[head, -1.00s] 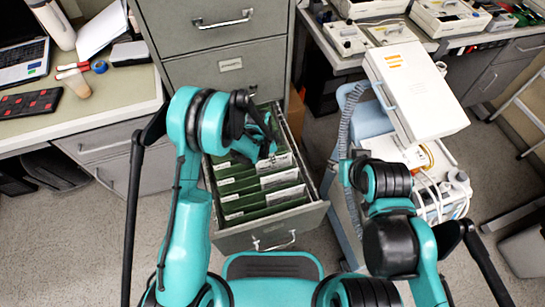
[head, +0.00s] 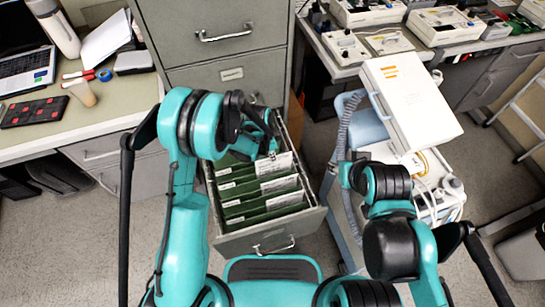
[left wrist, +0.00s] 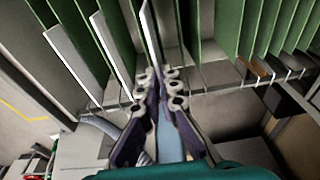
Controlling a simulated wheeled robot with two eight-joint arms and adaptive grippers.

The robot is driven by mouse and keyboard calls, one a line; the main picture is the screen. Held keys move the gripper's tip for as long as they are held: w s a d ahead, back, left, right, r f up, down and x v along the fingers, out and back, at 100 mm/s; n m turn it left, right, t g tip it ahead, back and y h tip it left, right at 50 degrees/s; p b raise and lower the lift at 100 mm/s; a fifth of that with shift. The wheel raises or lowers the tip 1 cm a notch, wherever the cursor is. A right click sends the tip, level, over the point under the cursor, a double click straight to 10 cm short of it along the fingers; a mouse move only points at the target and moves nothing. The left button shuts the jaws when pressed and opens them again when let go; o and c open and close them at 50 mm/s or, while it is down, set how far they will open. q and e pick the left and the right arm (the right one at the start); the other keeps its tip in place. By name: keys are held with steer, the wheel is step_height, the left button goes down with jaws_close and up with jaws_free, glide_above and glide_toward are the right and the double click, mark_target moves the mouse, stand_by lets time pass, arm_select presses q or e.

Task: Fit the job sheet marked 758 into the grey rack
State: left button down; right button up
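The open grey drawer (head: 265,236) holds several green folders (head: 262,203) with white label strips. It is the only rack-like thing I make out. No number is legible, so I cannot tell which sheet is 758. My left gripper (head: 272,153) points down at the back of the drawer. In the left wrist view its fingertips (left wrist: 160,88) are close together with a narrow gap. A thin white-edged sheet (left wrist: 150,32) runs down to that gap; whether the fingers press on it is unclear. My right arm shows at the right, but its gripper is hidden.
A cart with a large white case (head: 413,98) stands right of the drawer. A desk (head: 105,122) with a laptop is at the left. The cabinet (head: 215,45) rises behind the drawer. White devices line the bench (head: 475,58) at the back right.

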arm_select(q)
steer(key=shift+r+p, duration=1.05)
steer(key=shift+r, duration=1)
